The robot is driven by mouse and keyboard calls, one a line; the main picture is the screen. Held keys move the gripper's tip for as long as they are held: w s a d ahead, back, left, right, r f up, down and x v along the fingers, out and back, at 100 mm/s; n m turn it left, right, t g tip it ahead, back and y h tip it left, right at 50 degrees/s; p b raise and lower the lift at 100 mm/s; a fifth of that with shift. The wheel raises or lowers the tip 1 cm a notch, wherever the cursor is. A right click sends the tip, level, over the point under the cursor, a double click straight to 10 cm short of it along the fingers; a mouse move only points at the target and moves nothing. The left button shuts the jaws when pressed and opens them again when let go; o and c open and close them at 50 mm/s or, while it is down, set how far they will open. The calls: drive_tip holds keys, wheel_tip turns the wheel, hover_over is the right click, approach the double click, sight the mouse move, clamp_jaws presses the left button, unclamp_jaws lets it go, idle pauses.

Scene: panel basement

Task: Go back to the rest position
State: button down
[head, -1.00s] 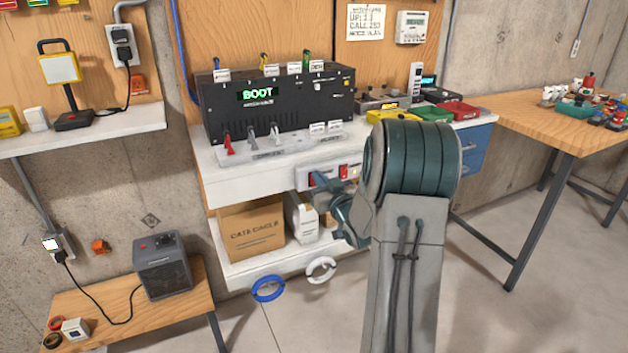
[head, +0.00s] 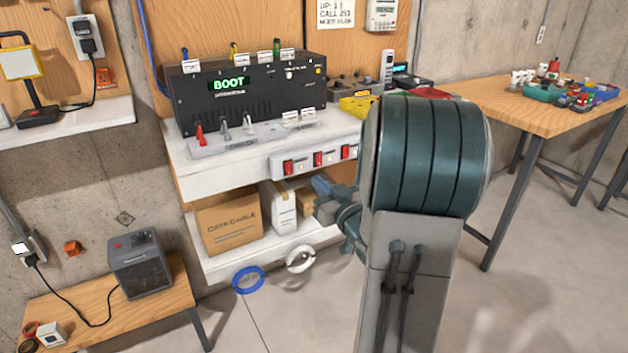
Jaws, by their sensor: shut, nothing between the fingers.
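My gripper (head: 322,188) shows in the head view just left of my large teal arm joint. It is small in the picture, shut and empty, and part of it and its wrist is hidden behind my arm. It appears below the white power strip (head: 318,158) with red switches, in front of the shelf unit. I cannot tell its exact distance from the white box (head: 281,208) behind it. It holds nothing.
A black unit reading BOOT (head: 252,98) stands on the white shelf. A heater (head: 140,265) stands left. Floor at right is clear.

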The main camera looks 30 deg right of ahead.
drive_tip(key=shift+s, duration=0.25)
drive_tip(key=shift+r, duration=0.1)
idle(0.3)
drive_tip(key=s+a+r+g+p, duration=0.4)
drive_tip(key=s+a+g+p, duration=0.3)
drive_tip(key=s+a, duration=0.3)
drive_tip(key=s+a+r+g+p, duration=0.5)
drive_tip(key=s+a+g+p, duration=0.2)
drive_tip(key=s+a+g, duration=0.2)
drive_tip(key=shift+s+a, duration=0.65)
drive_tip(key=shift+s, duration=0.35)
